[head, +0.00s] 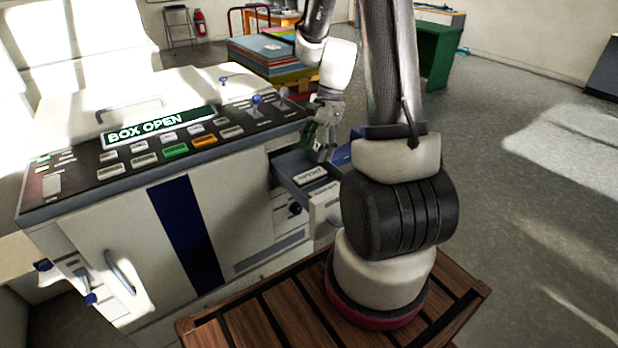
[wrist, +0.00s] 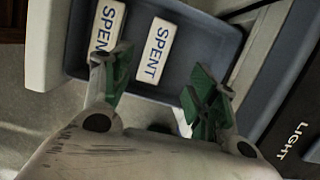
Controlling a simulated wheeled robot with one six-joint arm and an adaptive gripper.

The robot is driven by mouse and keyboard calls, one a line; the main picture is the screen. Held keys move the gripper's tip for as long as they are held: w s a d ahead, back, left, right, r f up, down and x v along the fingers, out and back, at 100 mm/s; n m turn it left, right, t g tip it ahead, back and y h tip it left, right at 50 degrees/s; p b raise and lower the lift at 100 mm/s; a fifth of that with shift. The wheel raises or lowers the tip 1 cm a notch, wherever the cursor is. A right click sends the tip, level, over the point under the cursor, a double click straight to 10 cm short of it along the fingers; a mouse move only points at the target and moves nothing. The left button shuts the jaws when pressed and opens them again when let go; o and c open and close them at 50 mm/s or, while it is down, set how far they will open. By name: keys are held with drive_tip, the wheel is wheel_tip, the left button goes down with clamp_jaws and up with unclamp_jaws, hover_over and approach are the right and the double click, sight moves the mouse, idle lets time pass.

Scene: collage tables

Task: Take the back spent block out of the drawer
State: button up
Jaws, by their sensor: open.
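The open drawer (head: 284,177) is a grey-blue tray pulled out of the white machine. It also shows in the wrist view (wrist: 212,38). Two white blocks marked SPENT lie flat in it: a left one (wrist: 105,22) nearer the white drawer front, and a right one (wrist: 155,48), farther from that front, which looks like the back block. In the head view one white block (head: 310,175) shows; the other is not clearly seen. My gripper (wrist: 160,78) is open and empty, with green fingertips on either side of the right block. It hangs over the drawer in the head view (head: 322,140).
The machine's button panel (head: 130,158) with a BOX OPEN sign lies left of the drawer. A slatted wooden stand (head: 270,310) is in front. Stacked coloured boards (head: 262,50) stand behind. Open floor (head: 510,190) lies to the right.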

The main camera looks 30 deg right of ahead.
sight(311, 174)
drive_tip(key=shift+f+m, duration=0.3)
drive_tip(key=shift+f, duration=0.05)
drive_tip(key=x, duration=0.7)
drive_tip(key=shift+s+f, duration=0.1)
drive_tip(key=shift+s, duration=0.2)
drive_tip(key=c, duration=0.9)
